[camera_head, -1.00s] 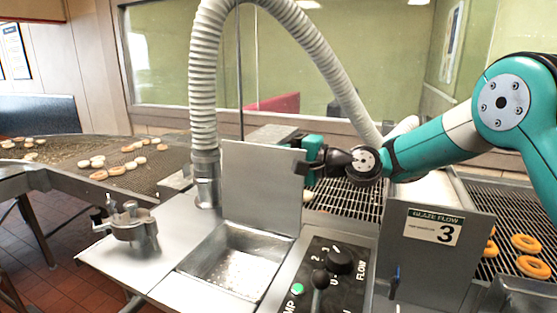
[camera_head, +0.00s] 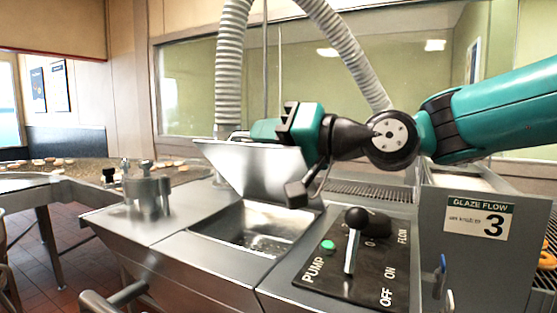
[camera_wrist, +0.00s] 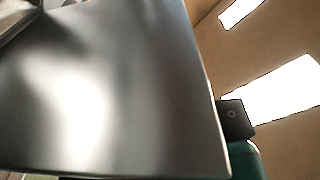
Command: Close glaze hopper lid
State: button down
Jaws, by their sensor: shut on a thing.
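The glaze hopper lid (camera_head: 245,168) is a flat grey metal plate, partly open and tilted over the hopper basin (camera_head: 228,235). The basin still shows below its lower side. My gripper (camera_head: 243,135) is at the lid's upper edge, shut on it; the fingertips are mostly hidden behind the plate. In the wrist view the lid (camera_wrist: 110,95) fills the left and middle, with a dark finger part at its right edge.
The control panel with black levers (camera_head: 352,255) and a green light stands right of the basin. A metal clamp fitting (camera_head: 147,195) stands to the left. A ribbed hose (camera_head: 230,70) rises behind. The grey "Glaze Flow 3" box (camera_head: 480,240) is at right.

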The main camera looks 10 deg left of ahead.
aim_at(256, 155)
jog(key=shift+s+a+f+n+b, duration=0.3)
jog(key=shift+s+f+n+b, duration=0.5)
jog(key=shift+b, duration=0.6)
jog(key=shift+s+a+f+n+b, duration=0.25)
jog(key=shift+s+f+n+b, duration=0.5)
jog(key=shift+b, duration=0.65)
jog(key=shift+s+r, duration=0.1)
jog(key=c, duration=1.2)
grip_release()
jog(key=shift+r, duration=0.1)
notch_tip(256, 155, up, 20)
jog(key=p, duration=0.4)
